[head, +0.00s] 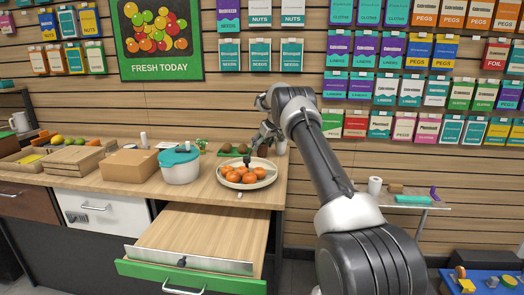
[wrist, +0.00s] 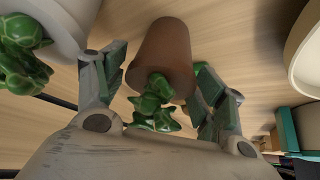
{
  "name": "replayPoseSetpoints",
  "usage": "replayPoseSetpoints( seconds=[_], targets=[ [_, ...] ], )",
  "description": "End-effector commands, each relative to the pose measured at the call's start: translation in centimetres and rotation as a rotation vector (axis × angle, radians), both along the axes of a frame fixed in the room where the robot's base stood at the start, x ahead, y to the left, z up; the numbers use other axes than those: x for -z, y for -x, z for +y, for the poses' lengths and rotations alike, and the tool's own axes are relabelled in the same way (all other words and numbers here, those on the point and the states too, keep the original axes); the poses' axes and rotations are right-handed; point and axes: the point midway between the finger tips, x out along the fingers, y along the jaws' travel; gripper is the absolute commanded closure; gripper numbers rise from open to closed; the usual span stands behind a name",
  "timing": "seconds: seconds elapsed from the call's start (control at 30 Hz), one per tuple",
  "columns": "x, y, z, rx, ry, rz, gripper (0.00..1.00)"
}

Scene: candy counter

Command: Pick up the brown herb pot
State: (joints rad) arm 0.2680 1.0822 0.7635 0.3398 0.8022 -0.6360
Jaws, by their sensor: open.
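The brown herb pot (wrist: 163,55) shows in the wrist view at the upper middle, with its green leaves (wrist: 155,105) toward my palm. My gripper (wrist: 163,78) is open, with one finger on each side of the pot. Whether either finger touches it I cannot tell. In the head view my gripper (head: 260,140) is at the back of the counter, behind the plate of oranges.
A pale pot with green leaves (wrist: 20,70) stands left in the wrist view. The plate (head: 225,184) of oranges, a white pot with a teal lid (head: 181,170) and a cardboard box (head: 131,165) stand on the counter. A drawer (head: 190,262) is pulled out in front.

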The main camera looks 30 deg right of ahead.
Motion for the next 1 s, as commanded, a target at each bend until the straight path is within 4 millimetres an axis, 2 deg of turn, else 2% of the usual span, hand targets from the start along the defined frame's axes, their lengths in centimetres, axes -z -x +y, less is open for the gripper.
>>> replayPoseSetpoints(
  seconds=[0.07,0.1,0.3,0.57,0.67,1.0],
  targets=[
    [0.0,0.0,0.0,0.000,0.000,0.000,0.29],
    [0.0,0.0,0.0,0.000,0.000,0.000,0.33],
    [0.0,0.0,0.0,0.000,0.000,0.001,0.69],
    [-0.2,0.0,0.0,0.000,0.000,0.000,0.69],
    [-1.1,0.0,0.0,0.001,0.000,-0.002,0.69],
    [-7.8,0.0,0.0,0.001,0.000,-0.002,0.69]
  ],
)
